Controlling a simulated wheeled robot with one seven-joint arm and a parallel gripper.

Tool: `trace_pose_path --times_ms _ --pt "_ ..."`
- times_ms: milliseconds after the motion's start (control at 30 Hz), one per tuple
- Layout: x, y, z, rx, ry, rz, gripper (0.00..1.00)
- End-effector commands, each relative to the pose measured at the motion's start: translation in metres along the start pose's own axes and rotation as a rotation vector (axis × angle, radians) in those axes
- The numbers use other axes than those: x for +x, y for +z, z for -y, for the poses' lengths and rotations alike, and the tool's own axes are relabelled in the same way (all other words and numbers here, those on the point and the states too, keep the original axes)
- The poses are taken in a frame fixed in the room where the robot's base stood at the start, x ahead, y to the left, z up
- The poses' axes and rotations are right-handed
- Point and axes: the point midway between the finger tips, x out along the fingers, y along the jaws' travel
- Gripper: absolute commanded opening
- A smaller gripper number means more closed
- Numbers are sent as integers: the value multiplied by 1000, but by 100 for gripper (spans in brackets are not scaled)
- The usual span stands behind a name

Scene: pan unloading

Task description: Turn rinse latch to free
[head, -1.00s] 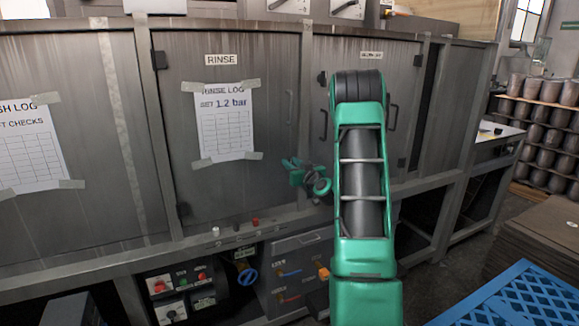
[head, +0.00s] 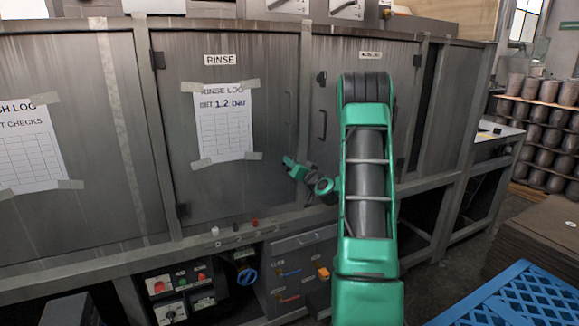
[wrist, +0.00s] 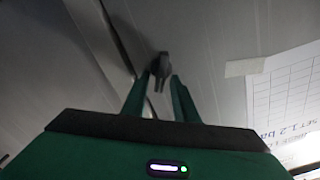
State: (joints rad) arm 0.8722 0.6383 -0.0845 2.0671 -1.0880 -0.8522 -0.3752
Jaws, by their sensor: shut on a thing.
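The rinse latch (wrist: 160,66) is a small dark lever on the grey metal front, seen in the wrist view. My gripper (wrist: 160,88) has one green finger on each side of it and is shut on it. The latch's lower end shows between the fingertips. In the head view my gripper (head: 292,167) is at the lower right edge of the rinse door (head: 270,75), which is closed. The latch itself cannot be made out there behind the gripper. The door carries a RINSE label (head: 220,60) and a taped rinse log sheet (head: 225,125).
The rinse door's handle (head: 289,110) is above my gripper. A second door with a dark handle (head: 322,125) is to the right, partly behind my arm. A control panel (head: 180,292) with knobs is below. A blue crate (head: 525,300) stands at the lower right.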

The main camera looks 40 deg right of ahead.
Motion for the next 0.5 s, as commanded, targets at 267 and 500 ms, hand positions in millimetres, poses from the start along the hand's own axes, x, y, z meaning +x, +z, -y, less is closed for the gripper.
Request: trace_pose_path --times_ms 267,500 --pt "0 2 -4 263 0 3 4" --pt "0 4 -7 492 1 4 4"
